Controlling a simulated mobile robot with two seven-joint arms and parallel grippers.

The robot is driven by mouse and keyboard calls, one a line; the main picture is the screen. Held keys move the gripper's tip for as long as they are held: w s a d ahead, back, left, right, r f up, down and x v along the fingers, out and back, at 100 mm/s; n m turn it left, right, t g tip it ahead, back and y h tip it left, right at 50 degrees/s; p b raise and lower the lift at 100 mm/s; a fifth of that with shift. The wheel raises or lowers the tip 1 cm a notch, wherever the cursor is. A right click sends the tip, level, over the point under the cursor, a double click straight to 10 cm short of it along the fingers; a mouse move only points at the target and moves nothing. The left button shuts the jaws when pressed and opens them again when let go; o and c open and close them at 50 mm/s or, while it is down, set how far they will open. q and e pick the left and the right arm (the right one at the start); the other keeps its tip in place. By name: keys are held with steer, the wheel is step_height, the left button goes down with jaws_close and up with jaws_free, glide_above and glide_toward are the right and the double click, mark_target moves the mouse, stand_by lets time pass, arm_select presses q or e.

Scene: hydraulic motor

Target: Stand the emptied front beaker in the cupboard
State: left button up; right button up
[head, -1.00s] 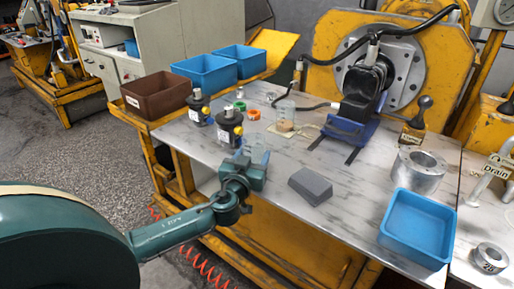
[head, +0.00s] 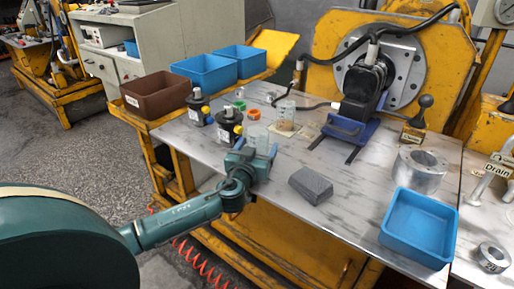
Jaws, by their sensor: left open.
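A clear beaker (head: 258,134) stands near the front left of the metal bench top, its outline faint. My left gripper (head: 256,150) is open at its near side, with the fingers pointing toward it; I cannot tell whether they touch it. A second clear beaker (head: 286,116) with some brownish content stands farther back. My right gripper is not in view.
Two black bottle-like parts (head: 229,128) stand left of the beaker. An orange ring (head: 254,114), a grey block (head: 311,186), a blue tray (head: 420,228) and a metal ring (head: 420,170) are on the bench. The black motor (head: 366,85) is at the back.

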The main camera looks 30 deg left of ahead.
arm_select(q)
steer(key=shift+r+p, duration=0.1)
steer(key=shift+p, duration=0.25)
steer(key=s, duration=0.2)
steer(key=s+f, duration=0.1)
steer(key=s+d, duration=0.1)
steer(key=s, duration=0.1)
steer(key=shift+s+f, duration=0.2)
steer(key=shift+s, duration=0.1)
steer(key=v, duration=0.7)
steer(key=shift+s+d, duration=0.15)
steer(key=shift+s, duration=0.1)
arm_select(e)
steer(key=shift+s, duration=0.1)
arm_select(q)
steer(key=shift+r, duration=0.15)
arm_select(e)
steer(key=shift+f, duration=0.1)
